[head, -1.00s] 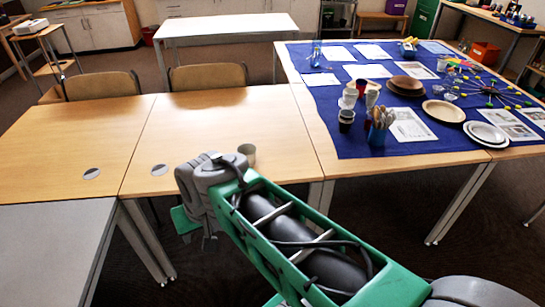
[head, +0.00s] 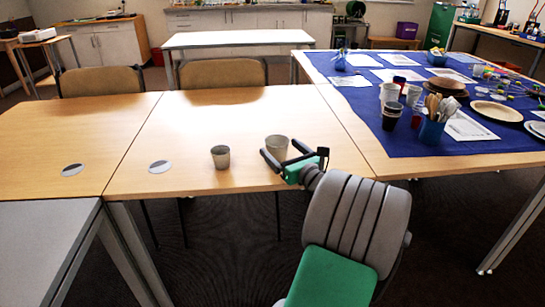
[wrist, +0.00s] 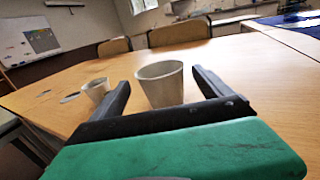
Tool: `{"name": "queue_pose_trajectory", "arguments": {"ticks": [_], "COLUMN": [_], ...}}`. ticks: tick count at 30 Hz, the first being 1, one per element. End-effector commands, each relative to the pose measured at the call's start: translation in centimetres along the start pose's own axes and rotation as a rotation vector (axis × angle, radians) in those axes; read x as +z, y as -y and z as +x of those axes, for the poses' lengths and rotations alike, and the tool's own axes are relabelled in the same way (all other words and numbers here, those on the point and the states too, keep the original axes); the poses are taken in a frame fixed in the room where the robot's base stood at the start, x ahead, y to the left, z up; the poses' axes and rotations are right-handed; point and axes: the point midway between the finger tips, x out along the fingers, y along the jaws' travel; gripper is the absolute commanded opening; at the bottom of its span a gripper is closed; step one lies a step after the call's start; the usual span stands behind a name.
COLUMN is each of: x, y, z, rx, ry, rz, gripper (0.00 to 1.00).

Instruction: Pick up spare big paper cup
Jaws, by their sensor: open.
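A larger pale paper cup (head: 277,146) stands upright near the front edge of the wooden table. In the wrist view the larger cup (wrist: 161,86) shows between the two dark fingers. My gripper (head: 284,153) is open, its fingers spread on either side of this cup's near side. In the wrist view my gripper (wrist: 160,80) shows a gap between each finger and the cup. A smaller pale cup (head: 220,157) stands upright to the left, outside the fingers; it also shows in the wrist view (wrist: 96,90).
The wooden table (head: 200,120) is otherwise mostly clear around the cups. To the right, a blue cloth (head: 375,125) carries stacked cups (head: 391,108), a utensil holder (head: 431,130) and plates. Two chairs (head: 222,73) stand behind the table.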

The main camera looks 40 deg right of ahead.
Motion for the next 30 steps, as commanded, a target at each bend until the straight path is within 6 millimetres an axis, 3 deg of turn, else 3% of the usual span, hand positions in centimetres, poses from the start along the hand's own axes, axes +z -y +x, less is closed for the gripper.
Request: {"name": "queue_pose_trajectory", "arguments": {"ticks": [2, 6, 13, 30], "x": [-0.9, -0.5, -0.4, -0.4], "y": [-0.4, -0.4, -0.5, -0.6], "z": [1.6, 3.5, 3.8, 3.8], "rx": [0.006, 0.004, 0.004, 0.006], "ry": [0.0, 0.0, -0.001, -0.002], "rz": [-0.004, -0.004, -0.004, -0.004], "gripper": [0.9, 0.9, 0.9, 0.43]}}
